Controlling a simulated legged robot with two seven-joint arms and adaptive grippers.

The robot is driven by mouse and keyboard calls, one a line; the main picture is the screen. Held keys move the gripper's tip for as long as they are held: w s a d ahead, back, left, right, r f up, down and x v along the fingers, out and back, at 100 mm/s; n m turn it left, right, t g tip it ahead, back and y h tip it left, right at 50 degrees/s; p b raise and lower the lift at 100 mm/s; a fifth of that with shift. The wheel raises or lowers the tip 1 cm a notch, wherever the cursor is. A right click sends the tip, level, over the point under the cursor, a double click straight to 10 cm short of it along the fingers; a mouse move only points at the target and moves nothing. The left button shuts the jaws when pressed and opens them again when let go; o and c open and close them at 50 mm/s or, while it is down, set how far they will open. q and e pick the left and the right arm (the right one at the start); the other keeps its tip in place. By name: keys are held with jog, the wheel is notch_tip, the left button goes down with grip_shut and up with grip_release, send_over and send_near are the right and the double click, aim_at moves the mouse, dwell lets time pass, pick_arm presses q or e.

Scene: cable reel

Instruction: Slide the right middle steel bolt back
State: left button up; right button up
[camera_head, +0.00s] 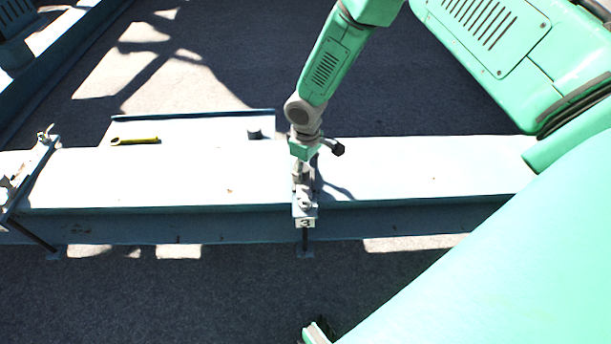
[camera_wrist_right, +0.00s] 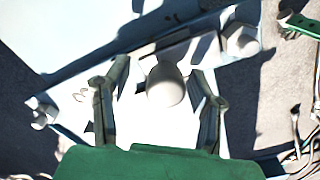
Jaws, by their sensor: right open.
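The steel bolt assembly (camera_head: 305,210) sits on the front edge of a pale steel beam, with a dark rod below it. My right gripper (camera_head: 302,168) reaches down over it from above and hides its upper part. In the right wrist view, the open fingers (camera_wrist_right: 160,72) stand on either side of a pale rounded bolt handle (camera_wrist_right: 165,90), with visible gaps on both sides. Whether a finger touches it lower down cannot be told. My left gripper cannot be made out.
The pale beam (camera_head: 430,180) runs across the view. A tray with a yellow wrench (camera_head: 135,141) and a small dark cylinder (camera_head: 254,134) lies left of my gripper. A dark knob (camera_head: 337,148) sticks out beside it. Another bracket (camera_head: 32,168) stands at far left.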

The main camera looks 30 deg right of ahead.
jog(key=shift+a+f, duration=0.2)
jog(key=shift+f, duration=0.4)
jog(key=shift+a, duration=0.3)
jog(key=shift+d, duration=0.15)
jog(key=c, duration=1)
jog(key=shift+d, duration=0.1)
grip_shut()
jog(key=w, duration=0.1)
jog(key=w+d+b, duration=0.1)
jog(key=w+d, duration=0.1)
jog(key=w, duration=0.1)
jog(key=shift+d+f+b, duration=0.15)
jog(key=shift+d+b, duration=0.1)
jog(key=shift+b, duration=0.05)
pick_arm(q)
jog(key=shift+a+f, duration=0.2)
jog(key=shift+f, duration=0.3)
jog(key=shift+a+f, duration=0.15)
jog(key=shift+f, duration=0.3)
pick_arm(e)
jog(key=shift+w+d+r, duration=0.15)
jog(key=shift+w+r, duration=0.05)
jog(key=shift+w, duration=0.05)
jog(key=o, duration=1)
grip_release()
pick_arm(q)
jog(key=shift+d, duration=0.1)
pick_arm(e)
jog(key=shift+w+d+f, duration=0.1)
